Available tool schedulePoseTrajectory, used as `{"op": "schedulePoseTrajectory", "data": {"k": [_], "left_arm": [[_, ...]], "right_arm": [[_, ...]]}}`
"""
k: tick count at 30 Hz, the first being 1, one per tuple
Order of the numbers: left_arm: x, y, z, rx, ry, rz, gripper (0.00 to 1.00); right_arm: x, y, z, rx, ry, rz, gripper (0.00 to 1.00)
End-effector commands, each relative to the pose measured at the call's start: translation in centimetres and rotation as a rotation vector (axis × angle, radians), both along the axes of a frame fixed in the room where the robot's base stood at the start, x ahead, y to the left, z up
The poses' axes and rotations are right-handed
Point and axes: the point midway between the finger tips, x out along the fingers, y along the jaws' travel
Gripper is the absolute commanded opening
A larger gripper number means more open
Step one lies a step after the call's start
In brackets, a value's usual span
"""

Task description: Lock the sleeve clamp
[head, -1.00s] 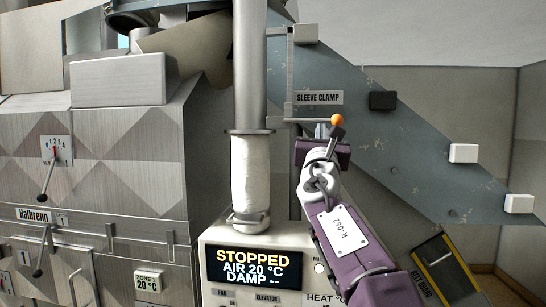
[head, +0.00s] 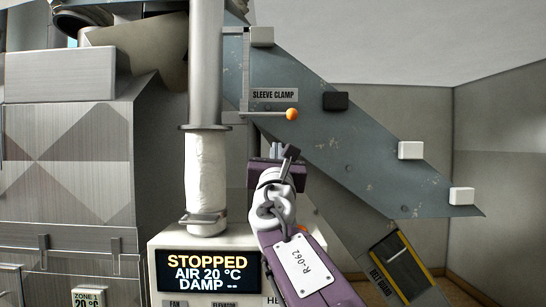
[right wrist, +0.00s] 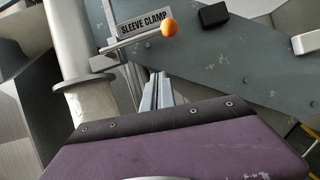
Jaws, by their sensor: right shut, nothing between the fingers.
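The sleeve clamp lever is a thin metal rod ending in an orange ball (head: 292,114). It sticks out to the right under the "SLEEVE CLAMP" label (head: 273,94), beside the grey pipe. The ball also shows in the right wrist view (right wrist: 169,27), above and beyond my fingertips. The white fabric sleeve (head: 206,180) hangs on the pipe between an upper collar and a lower ring. My right gripper (head: 276,150) is shut and empty, below the ball and apart from it. In the right wrist view its fingers (right wrist: 158,90) lie together. My left gripper is not in view.
A display box (head: 205,270) reading STOPPED, AIR 20 °C stands below the sleeve. A sloping blue-grey chute (head: 370,160) with white blocks and one black block runs down to the right. A yellow-edged belt guard (head: 400,262) is at lower right.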

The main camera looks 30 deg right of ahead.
Motion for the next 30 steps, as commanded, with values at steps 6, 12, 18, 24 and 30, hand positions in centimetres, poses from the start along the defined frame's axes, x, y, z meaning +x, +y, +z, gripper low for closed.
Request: {"op": "schedulePoseTrajectory", "data": {"k": [6, 12, 18, 24, 30], "left_arm": [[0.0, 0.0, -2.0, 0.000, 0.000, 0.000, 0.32], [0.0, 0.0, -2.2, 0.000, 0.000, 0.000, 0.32], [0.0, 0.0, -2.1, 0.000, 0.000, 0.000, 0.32], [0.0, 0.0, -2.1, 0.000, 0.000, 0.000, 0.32], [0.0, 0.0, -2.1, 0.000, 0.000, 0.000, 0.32]], "right_arm": [[-2.9, 1.8, -1.7, 0.000, -0.002, 0.003, 0.00], [-3.6, 2.2, -1.9, 0.001, 0.001, 0.000, 0.00], [-3.6, 2.2, -1.9, 0.001, 0.001, 0.000, 0.00], [-3.6, 2.2, -1.9, 0.001, 0.001, 0.000, 0.00], [-3.6, 2.2, -1.9, 0.000, 0.000, 0.000, 0.00]]}}
